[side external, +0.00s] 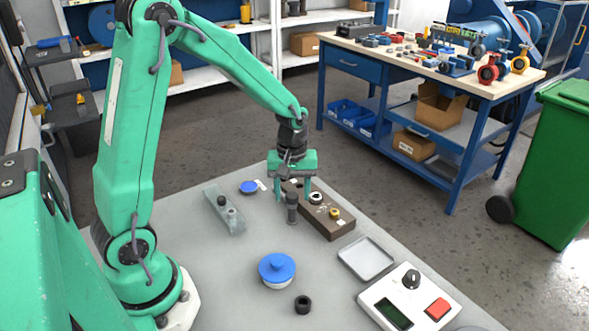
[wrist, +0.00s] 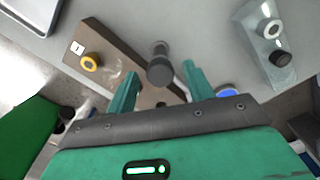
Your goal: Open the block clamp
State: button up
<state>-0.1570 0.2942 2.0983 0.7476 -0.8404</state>
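A long dark brown block (side external: 337,229) lies on the grey table, and it also shows in the wrist view (wrist: 112,46). It carries a yellow ring (wrist: 91,62) and a white label with a 1. A dark grey round-headed handle (wrist: 160,69) stands at its edge; in the side view it is an upright dark post (side external: 292,208). My gripper (side external: 292,190) points down over the block's far end. In the wrist view its fingers (wrist: 160,85) are apart, with the handle showing in the gap. I cannot tell whether they touch it. No part is clearly marked as the clamp.
A translucent block (side external: 226,212) with a black knob lies left of the brown block. Nearby are a small blue cap (side external: 248,187), a blue-lidded jar (side external: 277,270), a black ring (side external: 303,305), an empty grey tray (side external: 367,259) and a white control box (side external: 410,300).

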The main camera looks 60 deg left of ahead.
jog(key=shift+r, duration=3.85)
jog(key=shift+r, duration=0.1)
jog(key=s+d+r+m+t, duration=0.2)
jog(key=s+d+r+m, duration=0.1)
jog(key=s, duration=0.4)
jog(key=s+d+r+m+t, duration=0.3)
jog(key=s+r+m, duration=0.3)
jog(key=s+m, duration=0.2)
jog(key=shift+r+t, duration=0.15)
jog(key=shift+t, duration=0.15)
